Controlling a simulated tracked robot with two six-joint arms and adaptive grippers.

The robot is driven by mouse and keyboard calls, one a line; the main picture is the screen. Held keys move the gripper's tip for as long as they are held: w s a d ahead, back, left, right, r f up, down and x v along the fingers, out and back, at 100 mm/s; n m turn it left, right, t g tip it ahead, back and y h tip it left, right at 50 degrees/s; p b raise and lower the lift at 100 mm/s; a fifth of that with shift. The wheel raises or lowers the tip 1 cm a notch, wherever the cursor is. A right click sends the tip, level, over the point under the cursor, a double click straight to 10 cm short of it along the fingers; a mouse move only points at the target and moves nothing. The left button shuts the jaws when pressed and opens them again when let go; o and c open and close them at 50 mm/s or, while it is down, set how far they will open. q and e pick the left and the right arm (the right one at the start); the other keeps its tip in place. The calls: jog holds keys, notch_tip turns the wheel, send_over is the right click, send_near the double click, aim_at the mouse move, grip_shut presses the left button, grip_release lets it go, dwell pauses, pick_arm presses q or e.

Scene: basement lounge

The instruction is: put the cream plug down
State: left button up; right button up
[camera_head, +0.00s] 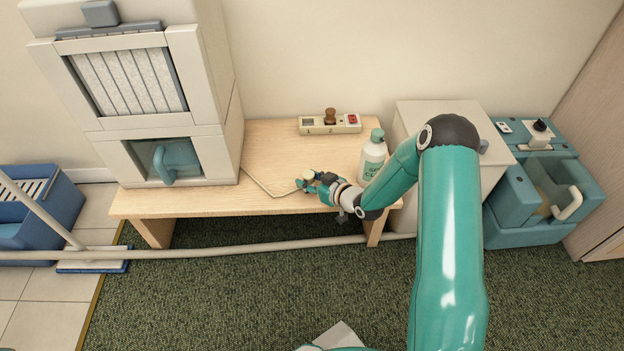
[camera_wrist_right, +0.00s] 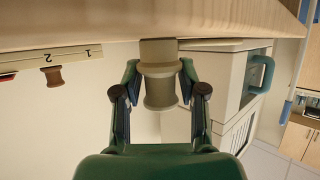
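The cream plug (camera_head: 308,175) is at my right gripper (camera_head: 314,182), over the front part of the wooden bench (camera_head: 225,203). In the right wrist view the cream plug (camera_wrist_right: 160,90) is spool-shaped and sits between both fingertips (camera_wrist_right: 160,72). The fingertips meet its sides, so the gripper looks shut on it. Its far end meets the bench surface (camera_wrist_right: 100,22) in that view; I cannot tell whether it touches or hovers just above. A cream cord (camera_head: 262,186) runs on the bench near the gripper. My left gripper is not in view.
A power strip (camera_head: 345,125) marked 1 and 2, with a brown plug (camera_head: 330,115) and a red switch, lies at the back of the bench. A white bottle (camera_head: 373,158) with a green cap stands close behind my right arm. A cream machine (camera_head: 205,80) fills the left end.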

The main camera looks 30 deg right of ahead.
jog(key=o, duration=0.4)
jog(key=shift+r, duration=0.1)
jog(key=shift+s+r+p, duration=0.1)
jog(key=shift+s+p, duration=0.1)
jog(key=shift+p, duration=0.1)
jog(key=p+v, duration=0.3)
jog(key=v, duration=0.8)
jog(key=s+a+f+m+g+y, duration=0.1)
jog(key=s+a+f+g, duration=0.3)
jog(key=a, duration=0.5)
jog(key=s+a+f+m+g+y, duration=0.1)
jog(key=s+a+f+m+g, duration=0.15)
jog(key=a+f, duration=0.45)
jog(key=s+a+g, duration=0.2)
jog(key=s+a, duration=0.1)
jog(key=s+a+g, duration=0.2)
jog(key=s, duration=0.2)
jog(key=s+a+f+g, duration=0.1)
jog(key=s+a+g, duration=0.1)
jog(key=s+a, duration=0.1)
jog(key=shift+s+a, duration=0.3)
jog(key=shift+s, duration=0.3)
